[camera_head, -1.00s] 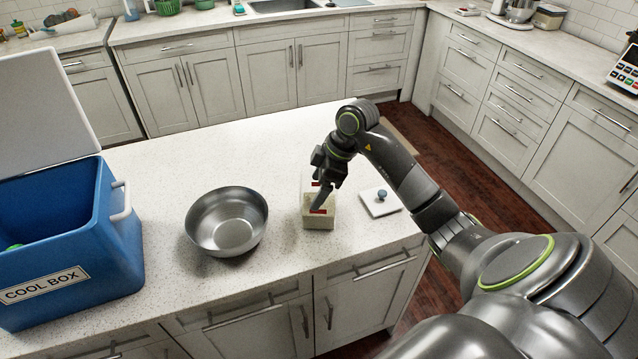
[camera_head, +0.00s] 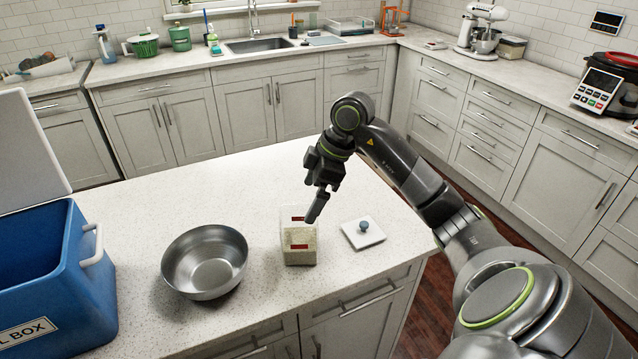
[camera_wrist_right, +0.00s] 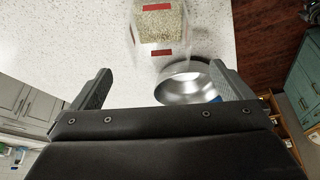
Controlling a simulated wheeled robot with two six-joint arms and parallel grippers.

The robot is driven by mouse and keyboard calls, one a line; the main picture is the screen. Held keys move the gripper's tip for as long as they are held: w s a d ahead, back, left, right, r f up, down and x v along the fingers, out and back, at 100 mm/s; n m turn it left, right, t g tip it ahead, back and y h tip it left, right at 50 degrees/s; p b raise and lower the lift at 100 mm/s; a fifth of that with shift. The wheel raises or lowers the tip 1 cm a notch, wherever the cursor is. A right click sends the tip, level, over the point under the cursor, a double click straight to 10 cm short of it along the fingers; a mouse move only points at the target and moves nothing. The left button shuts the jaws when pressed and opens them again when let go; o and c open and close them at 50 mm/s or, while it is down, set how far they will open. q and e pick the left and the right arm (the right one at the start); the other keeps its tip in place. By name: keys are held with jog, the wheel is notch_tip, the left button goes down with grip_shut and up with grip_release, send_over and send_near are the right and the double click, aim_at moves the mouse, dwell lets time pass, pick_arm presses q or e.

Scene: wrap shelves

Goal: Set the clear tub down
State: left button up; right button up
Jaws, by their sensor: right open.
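The clear tub (camera_head: 299,246) stands upright on the island counter, with pale grains inside and red marks on its walls. It also shows at the top of the right wrist view (camera_wrist_right: 160,28). My right gripper (camera_head: 317,205) is above the tub and a little to its right, apart from it. In the right wrist view its two fingers (camera_wrist_right: 160,88) are spread wide with nothing between them. A white square lid with a blue knob (camera_head: 363,232) lies on the counter just right of the tub. My left gripper is not in view.
A steel bowl (camera_head: 205,262) stands left of the tub. A blue cool box (camera_head: 60,285) with its lid raised is at the far left. The counter behind the tub (camera_head: 210,185) is clear. The counter's right edge lies just beyond the lid.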

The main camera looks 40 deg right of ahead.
jog(key=shift+b+v, duration=0.3)
jog(key=shift+v, duration=1.7)
